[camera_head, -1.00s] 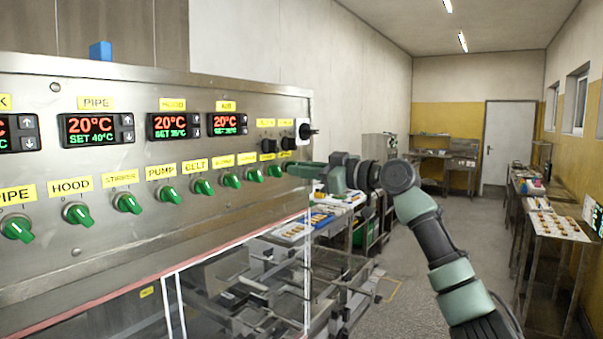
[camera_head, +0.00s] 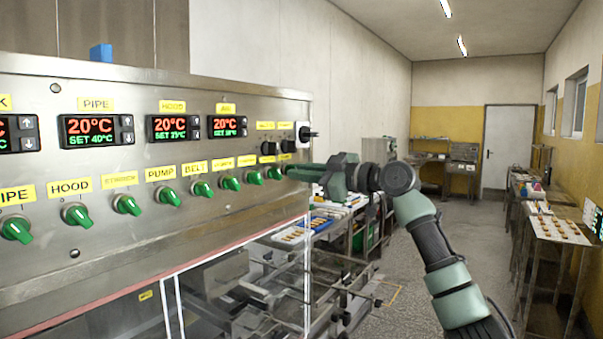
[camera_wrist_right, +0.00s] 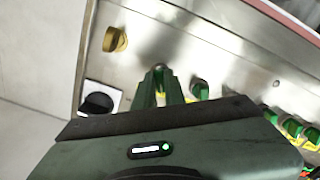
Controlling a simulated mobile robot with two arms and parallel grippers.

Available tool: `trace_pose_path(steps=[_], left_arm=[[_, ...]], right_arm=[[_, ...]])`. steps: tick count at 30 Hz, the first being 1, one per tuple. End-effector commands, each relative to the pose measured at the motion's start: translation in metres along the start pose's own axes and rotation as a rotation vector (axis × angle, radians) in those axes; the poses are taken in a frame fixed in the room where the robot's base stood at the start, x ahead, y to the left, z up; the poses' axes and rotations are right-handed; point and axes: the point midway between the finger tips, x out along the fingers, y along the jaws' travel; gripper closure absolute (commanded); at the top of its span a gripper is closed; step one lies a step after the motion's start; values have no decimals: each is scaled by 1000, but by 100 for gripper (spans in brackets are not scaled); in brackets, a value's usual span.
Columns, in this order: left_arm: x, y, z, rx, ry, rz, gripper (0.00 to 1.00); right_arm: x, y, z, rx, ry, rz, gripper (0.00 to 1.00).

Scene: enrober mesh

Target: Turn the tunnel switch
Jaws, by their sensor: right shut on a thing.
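A row of green rotary switches runs along the steel control panel (camera_head: 130,240), with yellow labels above them. The rightmost green switch (camera_head: 274,173) is at the tips of my right gripper (camera_head: 288,172). Its label is too small to read, so I cannot confirm from it that this is the tunnel switch. In the right wrist view my right gripper (camera_wrist_right: 160,85) has its fingers shut on the switch, hiding most of it; only its metal collar (camera_wrist_right: 159,66) shows beyond the tips. A neighbouring green switch (camera_wrist_right: 200,89) stands close beside the fingers. My left gripper is not in view.
A black rotary switch on a white plate (camera_head: 304,131) sits above right of the gripper, near the panel edge. Red and green temperature displays (camera_head: 96,129) line the panel. Below is a clear-walled machine frame (camera_head: 240,285). The aisle floor at right is free.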

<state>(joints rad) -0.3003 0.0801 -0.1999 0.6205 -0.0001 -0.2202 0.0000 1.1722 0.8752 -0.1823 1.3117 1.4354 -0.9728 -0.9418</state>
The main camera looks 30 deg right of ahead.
Motion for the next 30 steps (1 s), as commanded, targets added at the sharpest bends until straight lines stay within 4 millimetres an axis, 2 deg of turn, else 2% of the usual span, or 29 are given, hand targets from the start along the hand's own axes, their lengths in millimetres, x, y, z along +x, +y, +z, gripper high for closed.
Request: trace_pose_path(steps=[1, 2, 3, 4, 14, 17, 24, 30], left_arm=[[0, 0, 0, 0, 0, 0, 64], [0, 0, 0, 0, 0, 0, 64], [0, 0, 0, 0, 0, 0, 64], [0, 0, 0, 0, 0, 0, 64], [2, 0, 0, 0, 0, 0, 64], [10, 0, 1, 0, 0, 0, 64], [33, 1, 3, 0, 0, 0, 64], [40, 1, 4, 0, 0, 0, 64]], right_arm=[[0, -1, 1, -3, -3, -1, 100], [0, -1, 1, -3, -3, -1, 81], [0, -1, 1, -3, -2, -1, 70], [0, -1, 1, -2, -2, -1, 67], [-2, 0, 1, -1, -1, 0, 67], [-12, -1, 3, -2, -1, 2, 67], [-53, -2, 5, -4, -2, 2, 67], [-75, -1, 3, -1, -2, 0, 67]])
